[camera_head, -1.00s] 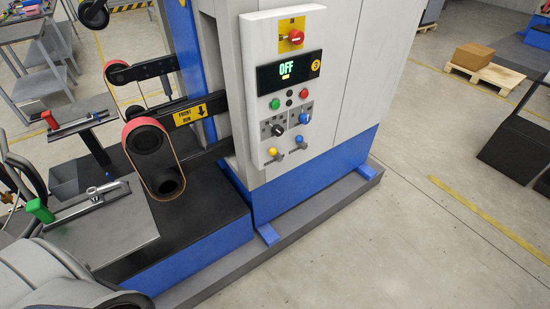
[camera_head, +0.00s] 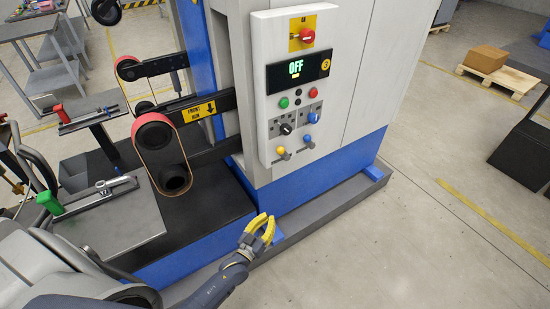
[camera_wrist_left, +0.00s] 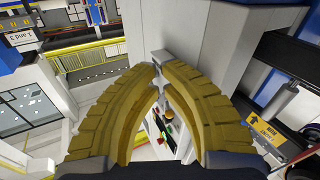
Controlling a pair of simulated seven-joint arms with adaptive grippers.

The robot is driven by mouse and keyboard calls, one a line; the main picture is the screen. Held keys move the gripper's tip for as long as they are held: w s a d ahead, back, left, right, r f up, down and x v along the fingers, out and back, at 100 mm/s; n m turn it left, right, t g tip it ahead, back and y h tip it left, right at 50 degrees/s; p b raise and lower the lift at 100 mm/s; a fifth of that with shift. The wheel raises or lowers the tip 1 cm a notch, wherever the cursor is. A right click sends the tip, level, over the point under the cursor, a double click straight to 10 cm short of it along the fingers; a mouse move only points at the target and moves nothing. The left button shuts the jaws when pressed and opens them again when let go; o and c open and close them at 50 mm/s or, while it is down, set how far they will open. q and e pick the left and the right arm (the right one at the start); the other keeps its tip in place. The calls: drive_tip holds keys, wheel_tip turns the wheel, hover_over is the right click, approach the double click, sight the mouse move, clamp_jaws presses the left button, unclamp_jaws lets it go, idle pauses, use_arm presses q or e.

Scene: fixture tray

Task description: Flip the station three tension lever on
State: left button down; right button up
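The station three control panel (camera_head: 262,132) carries a yellow "3" badge and a display (camera_head: 298,70) reading "OFF". Two small levers sit at its lower edge, one yellow-tipped (camera_head: 281,153) and one blue-tipped (camera_head: 309,142). I cannot read which is the tension lever. My left gripper (camera_head: 268,217) has yellow fingers and is below the panel, near the machine's blue base, apart from the levers. In the left wrist view its fingertips (camera_wrist_left: 159,72) come together with nothing between them. The panel there is small and partly hidden behind the fingers. My right gripper is not in view.
A red knob (camera_head: 307,35) on yellow, green and red buttons and two rotary knobs share the panel. Belt arms with a roller (camera_head: 153,135) stick out to the left. A worktable with a green-handled clamp (camera_head: 50,202) stands at left.

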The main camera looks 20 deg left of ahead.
sight(278, 151)
use_arm(q)
wheel_tip(278, 151, up, 16)
drive_tip(key=s+a+n+t+y, duration=0.1)
drive_tip(key=a+n+t, duration=0.1)
drive_tip(key=n+t, duration=0.2)
drive_tip(key=shift+f+t+y, duration=0.2)
drive_tip(key=shift+t+y, duration=0.2)
drive_tip(key=shift+t, duration=0.7)
drive_tip(key=shift+w, duration=0.1)
drive_tip(key=x, duration=1.3)
drive_tip(key=shift+w+r, duration=0.25)
drive_tip(key=shift+w, duration=0.05)
